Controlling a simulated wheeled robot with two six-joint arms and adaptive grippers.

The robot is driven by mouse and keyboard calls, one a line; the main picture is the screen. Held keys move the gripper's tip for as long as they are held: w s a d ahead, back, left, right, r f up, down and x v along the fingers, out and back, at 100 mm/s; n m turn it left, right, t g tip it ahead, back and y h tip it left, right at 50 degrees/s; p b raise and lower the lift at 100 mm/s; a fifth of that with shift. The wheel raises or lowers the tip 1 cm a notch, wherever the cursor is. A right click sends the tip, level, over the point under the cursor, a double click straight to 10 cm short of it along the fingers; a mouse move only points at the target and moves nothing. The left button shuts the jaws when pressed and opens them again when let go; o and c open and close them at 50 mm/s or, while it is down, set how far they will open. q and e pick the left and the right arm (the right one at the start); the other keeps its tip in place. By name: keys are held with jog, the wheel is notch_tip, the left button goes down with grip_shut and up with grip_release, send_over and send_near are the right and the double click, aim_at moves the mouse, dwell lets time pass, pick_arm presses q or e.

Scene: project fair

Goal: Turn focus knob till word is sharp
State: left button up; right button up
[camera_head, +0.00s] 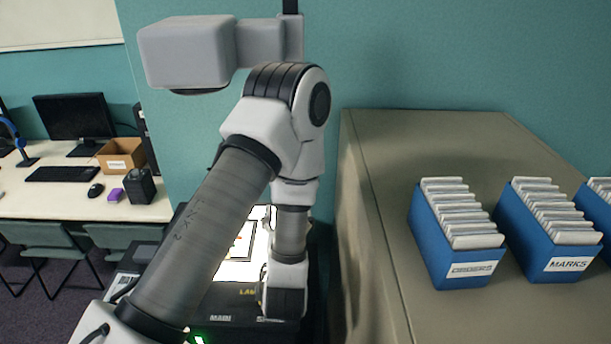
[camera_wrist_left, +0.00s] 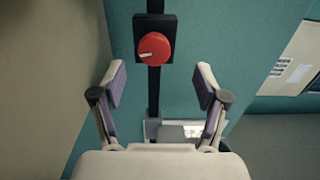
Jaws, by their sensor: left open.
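The red round focus knob (camera_wrist_left: 155,50) shows in the left wrist view, with a white pointer mark towards its left side. It sits on a black block on a black post (camera_wrist_left: 154,85). My left gripper (camera_wrist_left: 160,82) is open and empty, its two fingers spread either side of the post. The knob appears just beyond the fingertips, between their lines, with no contact visible. In the head view my left arm hides the gripper and knob. The grey projector head (camera_head: 188,52) is upper left of my arm; the lit stage (camera_head: 238,262) is partly covered. No projected word is readable.
A beige cabinet (camera_head: 385,150) stands close on the right, holding blue card boxes (camera_head: 436,255). A desk (camera_head: 60,200) with a monitor (camera_head: 75,117) and an open cardboard box (camera_head: 122,156) is at left. A teal wall (camera_head: 430,60) closes the back.

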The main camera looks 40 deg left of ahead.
pick_arm(q)
jog(key=b+x, duration=0.6)
jog(key=x, duration=0.1)
jog(key=shift+w+d+r, duration=0.3)
jog(key=shift+r, duration=0.15)
jog(key=c, duration=1.2)
jog(key=shift+o, duration=0.2)
jog(key=shift+s+m+p, duration=0.1)
jog(key=shift+m+p, duration=1.4)
jog(key=shift+m, duration=1.4)
